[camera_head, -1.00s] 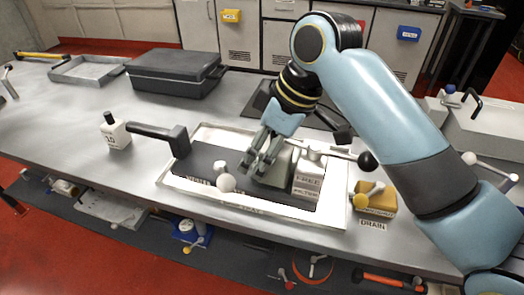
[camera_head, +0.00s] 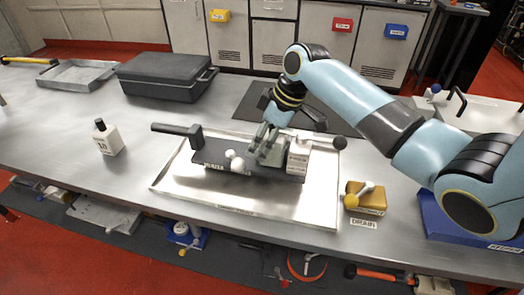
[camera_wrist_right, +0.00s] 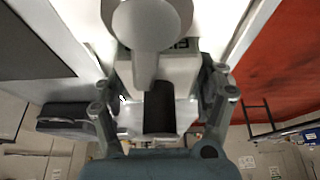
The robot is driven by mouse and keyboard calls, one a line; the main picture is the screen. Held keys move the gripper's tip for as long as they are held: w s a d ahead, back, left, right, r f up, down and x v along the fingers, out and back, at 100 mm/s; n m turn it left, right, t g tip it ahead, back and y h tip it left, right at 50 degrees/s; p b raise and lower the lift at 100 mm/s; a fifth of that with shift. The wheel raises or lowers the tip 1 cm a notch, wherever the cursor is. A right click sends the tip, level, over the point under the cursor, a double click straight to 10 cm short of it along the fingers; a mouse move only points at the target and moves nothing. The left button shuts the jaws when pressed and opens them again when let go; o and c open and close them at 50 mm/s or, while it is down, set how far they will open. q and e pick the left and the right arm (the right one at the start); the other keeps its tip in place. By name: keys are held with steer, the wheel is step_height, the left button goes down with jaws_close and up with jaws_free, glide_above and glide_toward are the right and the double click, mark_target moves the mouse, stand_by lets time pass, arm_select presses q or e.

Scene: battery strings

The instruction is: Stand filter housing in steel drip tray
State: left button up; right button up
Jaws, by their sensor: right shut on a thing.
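The filter housing (camera_head: 245,170) is a dark flat body with white knobs, a pale labelled block, a black bar handle at its left and a black-balled lever at its right. My right gripper (camera_head: 266,150) is shut on its middle. The housing is level over the inside of the steel drip tray (camera_head: 190,194), a shallow pale tray on the bench. I cannot tell whether it touches the tray floor. The right wrist view shows my right gripper (camera_wrist_right: 160,105) with its fingers either side of the part and a big pale knob (camera_wrist_right: 150,22) close up. My left gripper is out of view.
A white bottle (camera_head: 107,138) stands left of the tray. A yellow-brown drain block (camera_head: 364,197) sits just right of it. A black lidded case (camera_head: 160,78) and a grey tray (camera_head: 75,75) stand at the back left. A dark mat (camera_head: 262,100) lies behind. The bench front edge is close.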

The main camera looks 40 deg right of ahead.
steer(key=shift+f, duration=1.75)
steer(key=shift+f, duration=0.1)
steer(key=o, duration=1.8)
steer(key=shift+s, duration=0.1)
steer(key=shift+c, duration=0.2)
steer(key=v, duration=1.2)
steer(key=shift+a, duration=0.15)
